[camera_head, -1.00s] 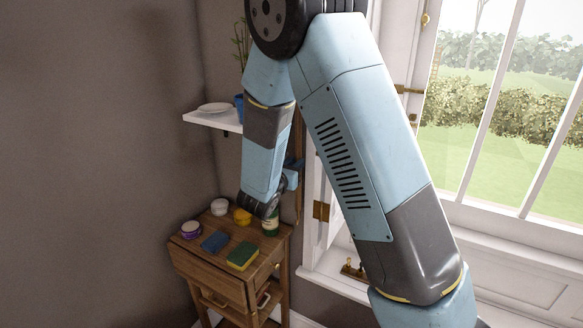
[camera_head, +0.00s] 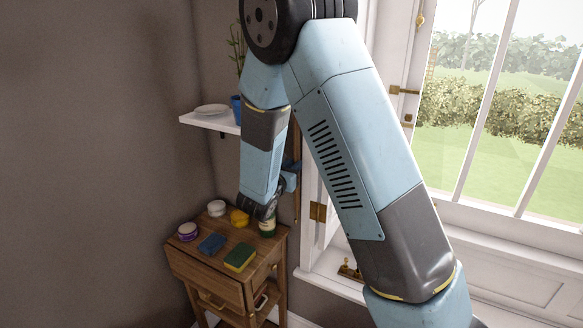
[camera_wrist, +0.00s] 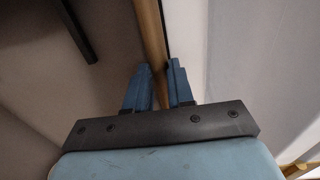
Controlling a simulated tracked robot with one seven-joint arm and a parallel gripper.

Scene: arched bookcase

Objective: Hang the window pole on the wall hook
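The window pole (camera_wrist: 150,38) is a slim wooden rod. In the wrist view it runs down between the two blue fingers of my gripper (camera_wrist: 160,82), with hardly any gap on either side, so the fingers look shut on it. In the head view my gripper (camera_head: 290,178) is partly hidden by my arm, beside the window frame and above the small cabinet. A strip of the upright pole (camera_head: 297,150) shows just behind it. The pole's ends are hidden or out of view. I cannot make out the wall hook in either view.
A white shelf (camera_head: 205,122) with a plate and plant is on the wall. The window frame (camera_head: 318,200) is close right.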

